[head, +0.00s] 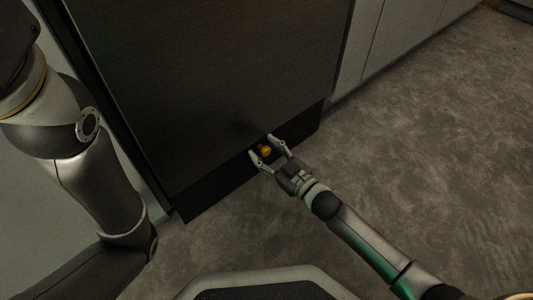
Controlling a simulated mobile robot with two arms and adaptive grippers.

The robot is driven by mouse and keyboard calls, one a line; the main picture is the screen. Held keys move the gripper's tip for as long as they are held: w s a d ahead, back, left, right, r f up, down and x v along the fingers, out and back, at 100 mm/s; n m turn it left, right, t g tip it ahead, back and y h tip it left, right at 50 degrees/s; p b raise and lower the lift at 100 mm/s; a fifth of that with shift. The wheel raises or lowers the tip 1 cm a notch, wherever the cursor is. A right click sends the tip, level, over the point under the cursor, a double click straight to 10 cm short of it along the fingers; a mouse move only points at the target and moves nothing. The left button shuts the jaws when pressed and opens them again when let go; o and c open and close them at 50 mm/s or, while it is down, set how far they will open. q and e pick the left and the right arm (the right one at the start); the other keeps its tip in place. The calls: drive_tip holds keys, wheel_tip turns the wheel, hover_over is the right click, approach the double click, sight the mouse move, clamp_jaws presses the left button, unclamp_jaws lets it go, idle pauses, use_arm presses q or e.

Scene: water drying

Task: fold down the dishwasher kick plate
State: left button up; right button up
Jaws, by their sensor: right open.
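The dishwasher is a dark front panel (210,80) in the middle of the head view. Its kick plate (215,201) is the black strip along the bottom edge, at the floor. A small yellow-orange knob (265,151) shows at the kick plate. My right gripper (262,147) is open at the kick plate, with its two fingers on either side of the knob. I cannot tell whether a finger touches the knob. My left arm is at the left, and its gripper is out of the picture.
Pale cabinet fronts (395,35) stand to the right of the dishwasher, and a pale panel (40,215) is at the left. The grey mottled floor (430,150) is clear on the right and in front of the kick plate.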

clamp_jaws()
idle(0.3)
